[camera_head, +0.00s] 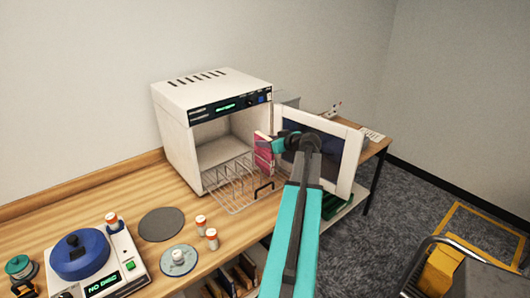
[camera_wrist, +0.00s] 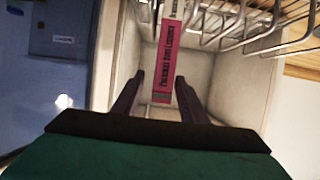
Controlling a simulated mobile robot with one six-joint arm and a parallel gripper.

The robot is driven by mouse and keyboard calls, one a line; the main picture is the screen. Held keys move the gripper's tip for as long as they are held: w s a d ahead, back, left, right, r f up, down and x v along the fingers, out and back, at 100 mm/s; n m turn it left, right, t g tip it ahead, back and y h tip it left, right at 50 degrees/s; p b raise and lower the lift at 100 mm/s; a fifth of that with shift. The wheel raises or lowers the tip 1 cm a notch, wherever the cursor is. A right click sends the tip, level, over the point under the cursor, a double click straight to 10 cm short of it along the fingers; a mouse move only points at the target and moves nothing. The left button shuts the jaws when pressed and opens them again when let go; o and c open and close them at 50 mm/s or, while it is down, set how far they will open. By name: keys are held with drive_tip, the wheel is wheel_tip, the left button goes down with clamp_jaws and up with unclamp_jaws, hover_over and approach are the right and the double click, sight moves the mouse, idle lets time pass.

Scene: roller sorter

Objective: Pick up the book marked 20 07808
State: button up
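A pink-red book (camera_head: 264,151) stands upright at the right side of the wire rack, beside the open door of the white cabinet. In the wrist view the spine of the pink book (camera_wrist: 166,62) carries a dark title and a grey label at one end; I cannot read the number 20 07808 on it. My gripper (camera_head: 282,144) is close to the book, in front of the open door. In the wrist view my gripper (camera_wrist: 164,80) has its fingers apart, one on either side of the spine, with visible gaps.
The white cabinet (camera_head: 182,122) stands open, with its wire rack (camera_head: 238,186) pulled out. Its open door (camera_head: 346,160) stands just right of my gripper. A white device with a blue lid (camera_head: 80,255), a grey disc (camera_head: 161,224) and small bottles occupy the left of the bench.

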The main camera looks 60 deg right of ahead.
drive_tip(key=shift+w+d+f, duration=0.2)
drive_tip(key=shift+w+f, duration=0.1)
drive_tip(key=shift+w, duration=0.35)
drive_tip(key=shift+c, duration=0.3)
clamp_jaws()
